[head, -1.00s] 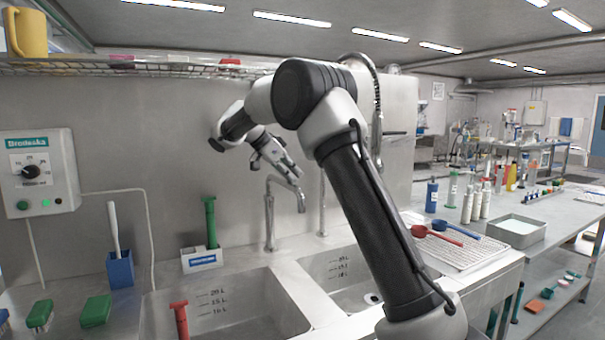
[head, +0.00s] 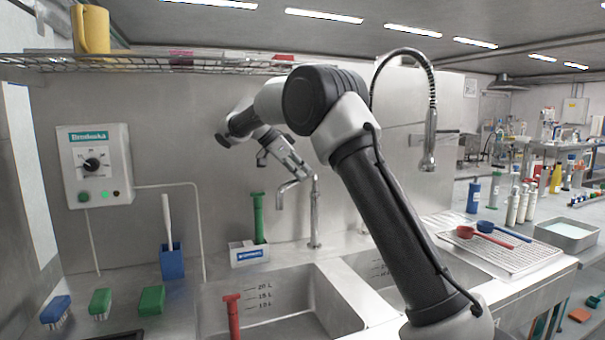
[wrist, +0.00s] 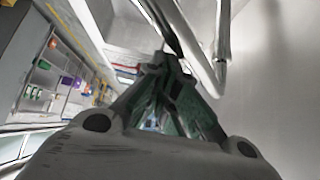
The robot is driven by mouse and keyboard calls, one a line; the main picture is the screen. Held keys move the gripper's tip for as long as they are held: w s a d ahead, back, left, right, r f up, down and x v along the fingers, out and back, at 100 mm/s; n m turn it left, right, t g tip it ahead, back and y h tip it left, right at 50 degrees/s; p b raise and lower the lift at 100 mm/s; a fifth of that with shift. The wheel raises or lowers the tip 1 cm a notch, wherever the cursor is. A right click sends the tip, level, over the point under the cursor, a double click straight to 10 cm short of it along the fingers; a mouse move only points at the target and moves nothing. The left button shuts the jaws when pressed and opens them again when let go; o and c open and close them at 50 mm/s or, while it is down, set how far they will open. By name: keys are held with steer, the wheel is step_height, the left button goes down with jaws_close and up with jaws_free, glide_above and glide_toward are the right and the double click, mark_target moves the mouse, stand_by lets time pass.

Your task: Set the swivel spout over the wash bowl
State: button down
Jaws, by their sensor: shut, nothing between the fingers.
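The swivel spout (head: 293,184) is a thin metal pipe on an upright tap post (head: 315,215) behind the sink. In the head view it points left from the post, with its tip turned down towards the back of the left basin. The sink has a left basin (head: 285,300) with litre marks and a right basin (head: 400,284) partly hidden by my arm; which is the wash bowl is not labelled. My gripper (head: 305,175) is shut and empty, its tips beside the post top; contact cannot be told. In the wrist view metal pipe (wrist: 222,45) passes right of the shut fingers (wrist: 165,65).
A red-handled tool (head: 233,316) stands in the left basin. A green-handled tool (head: 258,218) stands in a white holder behind it. A hanging spray hose (head: 430,150) is right of my arm. A wire shelf (head: 150,63) runs above. Brushes lie at left.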

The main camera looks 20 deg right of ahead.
steer(key=shift+w+a, duration=0.35)
steer(key=shift+a, duration=0.05)
stand_by(0.4)
